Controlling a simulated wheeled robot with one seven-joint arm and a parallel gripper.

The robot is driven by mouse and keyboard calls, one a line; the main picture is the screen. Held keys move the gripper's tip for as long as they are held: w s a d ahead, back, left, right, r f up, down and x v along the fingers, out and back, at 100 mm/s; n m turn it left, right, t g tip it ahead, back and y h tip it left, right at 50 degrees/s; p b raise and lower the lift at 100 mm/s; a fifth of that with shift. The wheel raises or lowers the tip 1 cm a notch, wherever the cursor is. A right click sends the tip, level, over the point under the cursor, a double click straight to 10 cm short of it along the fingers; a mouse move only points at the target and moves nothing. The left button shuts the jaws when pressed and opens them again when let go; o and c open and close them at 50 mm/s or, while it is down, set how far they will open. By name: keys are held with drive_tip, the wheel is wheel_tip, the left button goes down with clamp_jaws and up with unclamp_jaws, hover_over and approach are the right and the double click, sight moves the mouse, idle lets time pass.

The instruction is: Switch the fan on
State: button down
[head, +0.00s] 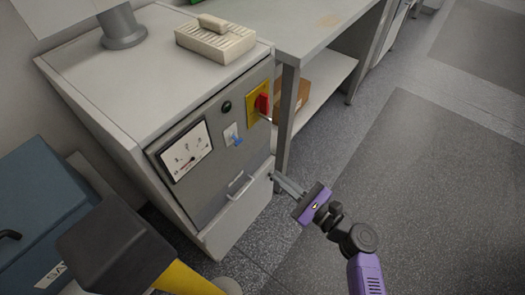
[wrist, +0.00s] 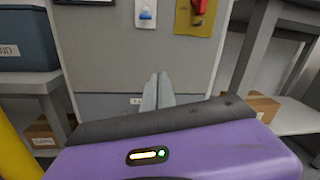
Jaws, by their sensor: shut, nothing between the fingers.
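A grey cabinet (head: 235,225) carries a control panel (head: 212,185) on its front. On the panel is a white switch plate (head: 228,134) with a blue lever (head: 238,141); the lever also shows at the top of the wrist view (wrist: 146,15). No fan is clearly recognisable, and no readable label ties a switch to one. My gripper (head: 273,177) is shut and empty, low in front of the cabinet's right side. In the wrist view its fingertips (wrist: 159,76) point at the front, below the blue lever and apart from it in the picture.
A red rotary knob (head: 263,104) on a yellow plate (head: 250,115) is right of the lever. A dial meter (head: 185,150) and a dark round button or lamp (head: 226,107) are left. A handle (head: 240,183) juts out below. A bench leg (head: 286,120) stands close right. Floor at right is clear.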

sight(237, 141)
drive_tip(key=shift+s+a+r+m+g+y, duration=0.2)
drive_tip(key=shift+s+r+m+y, duration=0.15)
drive_tip(key=shift+s+m+y, duration=0.2)
drive_tip(key=shift+s+a+r+m+g+y, duration=0.15)
drive_tip(key=shift+s+r+m+y, duration=0.25)
drive_tip(key=shift+s+m, duration=0.2)
drive_tip(key=w+a+r, duration=0.1)
drive_tip(key=w+a, duration=0.1)
drive_tip(key=w+a+r, duration=0.2)
drive_tip(key=a, duration=0.1)
drive_tip(key=w+a+r, duration=0.1)
drive_tip(key=w+a, duration=0.1)
drive_tip(key=a, duration=0.1)
drive_tip(key=shift+w+r+p, duration=0.15)
drive_tip(key=shift+r+p, duration=0.1)
drive_tip(key=shift+p, duration=0.1)
drive_tip(key=shift+a+r, duration=0.1)
drive_tip(key=shift+r, duration=0.35)
drive_tip(key=shift+r+p, duration=0.15)
drive_tip(key=shift+p, duration=0.45)
